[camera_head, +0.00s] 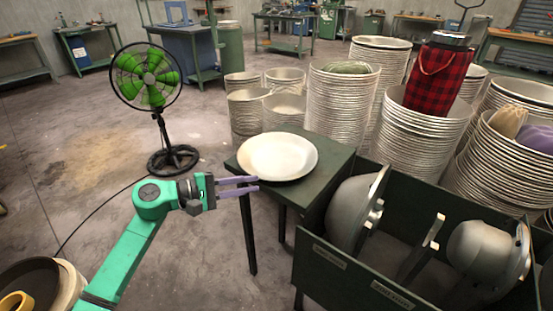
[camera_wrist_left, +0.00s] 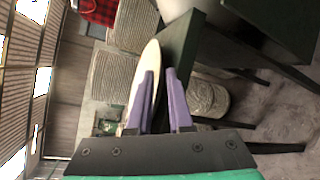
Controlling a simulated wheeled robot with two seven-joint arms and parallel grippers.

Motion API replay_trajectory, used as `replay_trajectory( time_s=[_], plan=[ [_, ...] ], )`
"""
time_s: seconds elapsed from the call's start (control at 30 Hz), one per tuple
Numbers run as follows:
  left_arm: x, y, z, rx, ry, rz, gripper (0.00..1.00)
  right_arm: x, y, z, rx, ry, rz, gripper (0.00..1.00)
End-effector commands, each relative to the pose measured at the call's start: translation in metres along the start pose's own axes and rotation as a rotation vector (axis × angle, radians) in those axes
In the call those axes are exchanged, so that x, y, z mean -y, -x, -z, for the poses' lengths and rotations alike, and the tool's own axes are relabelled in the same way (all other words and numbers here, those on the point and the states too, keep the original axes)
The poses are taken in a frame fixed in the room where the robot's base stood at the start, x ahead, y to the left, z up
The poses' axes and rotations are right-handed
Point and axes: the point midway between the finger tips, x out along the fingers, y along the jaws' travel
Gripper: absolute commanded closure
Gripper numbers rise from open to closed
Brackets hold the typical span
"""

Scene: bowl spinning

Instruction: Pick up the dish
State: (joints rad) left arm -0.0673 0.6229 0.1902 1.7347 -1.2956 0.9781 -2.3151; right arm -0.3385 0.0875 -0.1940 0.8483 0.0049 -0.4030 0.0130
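The dish (camera_head: 278,156) is a wide, shallow, off-white plate lying flat on a small dark green table (camera_head: 332,163). In the left wrist view the dish (camera_wrist_left: 151,58) shows edge-on, partly hidden behind one finger. My left gripper (camera_head: 257,184) has purple fingers and points right, at the front left edge of the table near the dish's rim. In the left wrist view its fingers (camera_wrist_left: 161,75) are apart with a gap between them, so it is open. I cannot tell whether a finger touches the dish. My right gripper is not in view.
A dark green bin (camera_head: 345,266) with metal spinning parts stands right of the table. Tall stacks of bowls (camera_head: 341,103) stand behind it, one topped by a red checked bag (camera_head: 437,78). A green fan (camera_head: 147,77) stands back left. The floor on the left is mostly clear.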

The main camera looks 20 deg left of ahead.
Motion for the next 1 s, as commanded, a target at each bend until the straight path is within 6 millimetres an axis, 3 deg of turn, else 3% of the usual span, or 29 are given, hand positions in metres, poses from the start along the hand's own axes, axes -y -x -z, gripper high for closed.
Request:
replay_trajectory(
  time_s=[0.33, 0.47, 0.67, 0.73, 1.0],
  plan=[
    [-0.005, -0.058, -0.005, 0.003, 0.006, -0.005, 0.81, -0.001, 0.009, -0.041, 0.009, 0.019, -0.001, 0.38],
    [-0.003, -0.078, -0.003, 0.001, 0.005, -0.005, 0.81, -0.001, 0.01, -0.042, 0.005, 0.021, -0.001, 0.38],
    [0.0, -0.081, -0.002, -0.001, 0.004, -0.002, 0.81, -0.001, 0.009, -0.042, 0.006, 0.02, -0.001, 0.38],
    [0.0, -0.081, -0.002, -0.001, 0.005, -0.002, 1.0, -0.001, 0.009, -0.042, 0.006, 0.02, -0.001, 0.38],
    [0.0, -0.081, -0.002, 0.0, 0.005, -0.002, 1.0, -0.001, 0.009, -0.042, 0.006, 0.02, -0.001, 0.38]
  ],
)
